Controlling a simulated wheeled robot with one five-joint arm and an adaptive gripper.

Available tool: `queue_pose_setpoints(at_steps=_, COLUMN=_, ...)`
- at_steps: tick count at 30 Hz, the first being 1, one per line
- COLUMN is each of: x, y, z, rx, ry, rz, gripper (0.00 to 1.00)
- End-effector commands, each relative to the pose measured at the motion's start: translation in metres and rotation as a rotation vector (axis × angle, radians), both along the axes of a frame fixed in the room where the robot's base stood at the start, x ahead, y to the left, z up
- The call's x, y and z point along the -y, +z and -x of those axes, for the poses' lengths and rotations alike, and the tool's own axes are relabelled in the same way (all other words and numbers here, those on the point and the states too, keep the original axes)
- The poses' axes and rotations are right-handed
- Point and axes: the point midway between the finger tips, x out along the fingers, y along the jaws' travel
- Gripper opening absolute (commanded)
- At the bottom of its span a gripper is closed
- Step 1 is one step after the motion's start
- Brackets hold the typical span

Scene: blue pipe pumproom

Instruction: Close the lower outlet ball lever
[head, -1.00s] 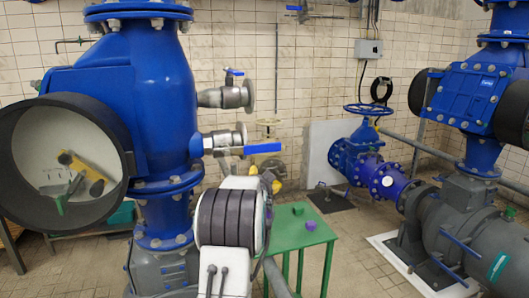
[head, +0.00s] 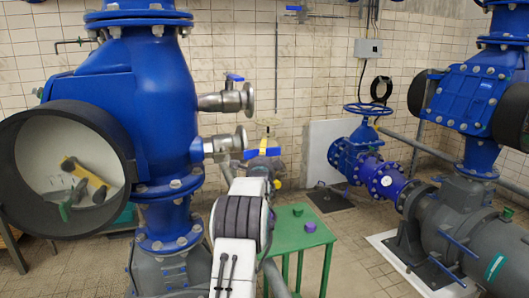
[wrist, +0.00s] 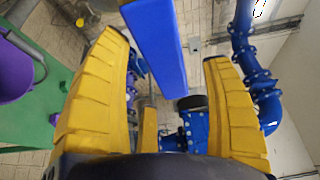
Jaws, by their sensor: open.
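The lower outlet (head: 228,143) is a metal ball valve stub on the side of the large blue pipe body. Its blue lever (head: 250,154) points right, roughly in line with the stub. My gripper (head: 268,163) is at the lever's outer part, partly hidden by my arm. In the wrist view the blue lever (wrist: 155,40) comes down from the top edge between the two yellow fingers of my open gripper (wrist: 165,46). Gaps show on both sides of it. Whether a finger touches it I cannot tell.
An upper outlet (head: 228,98) with its own blue lever sits above. A green table (head: 302,238) below holds a purple container (head: 309,226) and a small green object (head: 298,210). A blue handwheel valve (head: 368,109) and pump piping stand at the right.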

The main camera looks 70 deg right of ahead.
Motion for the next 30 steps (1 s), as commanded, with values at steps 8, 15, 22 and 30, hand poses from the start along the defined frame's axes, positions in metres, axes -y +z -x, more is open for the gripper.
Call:
queue_pose_setpoints(at_steps=8, x=0.016, y=0.001, z=-0.004, rx=-0.001, ry=0.000, rz=0.000, gripper=0.74)
queue_pose_setpoints(at_steps=15, x=0.019, y=0.000, z=-0.005, rx=-0.001, ry=0.000, rz=-0.001, gripper=0.74)
queue_pose_setpoints(at_steps=22, x=0.019, y=0.000, z=-0.005, rx=-0.001, ry=0.000, rz=0.000, gripper=0.74)
queue_pose_setpoints(at_steps=30, x=0.019, y=0.000, z=-0.005, rx=-0.001, ry=0.000, rz=0.000, gripper=0.53)
